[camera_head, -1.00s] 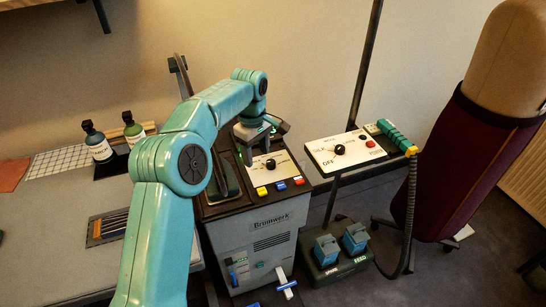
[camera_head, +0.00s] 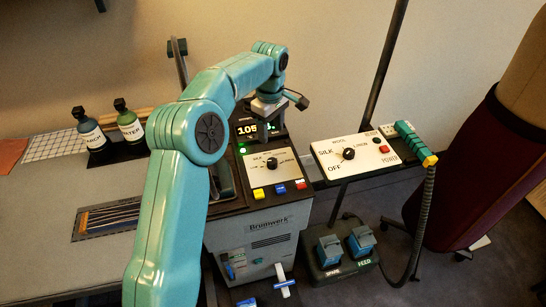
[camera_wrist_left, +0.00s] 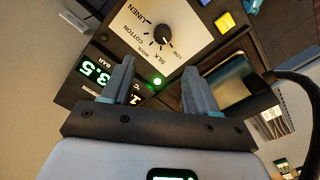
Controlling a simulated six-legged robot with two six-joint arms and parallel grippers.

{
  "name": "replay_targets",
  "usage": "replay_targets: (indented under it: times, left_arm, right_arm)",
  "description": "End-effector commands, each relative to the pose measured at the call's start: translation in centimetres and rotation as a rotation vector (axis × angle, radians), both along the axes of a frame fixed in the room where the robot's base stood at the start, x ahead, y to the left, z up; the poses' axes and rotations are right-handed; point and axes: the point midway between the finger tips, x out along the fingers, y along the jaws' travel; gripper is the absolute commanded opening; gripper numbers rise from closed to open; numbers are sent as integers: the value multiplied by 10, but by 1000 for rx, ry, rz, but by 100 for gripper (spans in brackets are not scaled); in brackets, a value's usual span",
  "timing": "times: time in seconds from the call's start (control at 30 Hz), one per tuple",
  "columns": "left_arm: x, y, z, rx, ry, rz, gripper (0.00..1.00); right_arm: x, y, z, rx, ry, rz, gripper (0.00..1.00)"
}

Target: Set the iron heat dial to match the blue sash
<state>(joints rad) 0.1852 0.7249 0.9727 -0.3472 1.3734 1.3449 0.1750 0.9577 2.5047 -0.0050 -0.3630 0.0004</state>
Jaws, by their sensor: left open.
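A black dial (camera_head: 271,163) sits on the white panel of the grey Brumwerk unit. It shows close in the left wrist view (camera_wrist_left: 163,34), ringed by LOW, SILK, WOOL, COTTON and LINEN; I cannot tell its exact setting. A second black dial (camera_head: 348,154) is on the white panel to the right, with OFF, SILK, WOOL and LINEN. My left gripper (camera_head: 268,110) is above the back of the Brumwerk unit, behind the first dial and apart from it. In the wrist view its fingers (camera_wrist_left: 157,82) are open and empty. No blue sash shows. My right gripper is not in view.
A lit display (camera_head: 246,129) is behind the dial; yellow, blue and red buttons (camera_head: 280,189) are in front. A green handle (camera_head: 411,138) with a hose is at the right panel. Two bottles (camera_head: 130,125) stand left. A maroon-covered dress form (camera_head: 480,165) stands right.

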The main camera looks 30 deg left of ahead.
Motion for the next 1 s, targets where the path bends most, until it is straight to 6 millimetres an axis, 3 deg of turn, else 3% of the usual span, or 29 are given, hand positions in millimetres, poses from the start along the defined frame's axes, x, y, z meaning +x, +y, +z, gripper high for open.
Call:
replay_targets:
  times: [0.3, 0.5, 0.7, 0.93, 0.97, 1.0]
  left_arm:
    - [-2, 0, -76, -2, 5, 0, 59]
    - [1, -1, -110, -2, 4, 0, 59]
    - [4, -1, -124, -1, 2, 0, 59]
    - [5, -1, -125, -1, 2, -1, 59]
    - [5, -1, -125, -1, 1, -1, 56]
    - [5, -1, -125, -1, 2, -1, 43]
  right_arm:
    - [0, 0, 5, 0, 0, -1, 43]
    - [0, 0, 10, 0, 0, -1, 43]
    - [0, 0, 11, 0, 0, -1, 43]
    - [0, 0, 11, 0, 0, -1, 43]
    - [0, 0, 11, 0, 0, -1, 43]
    - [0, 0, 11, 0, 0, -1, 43]
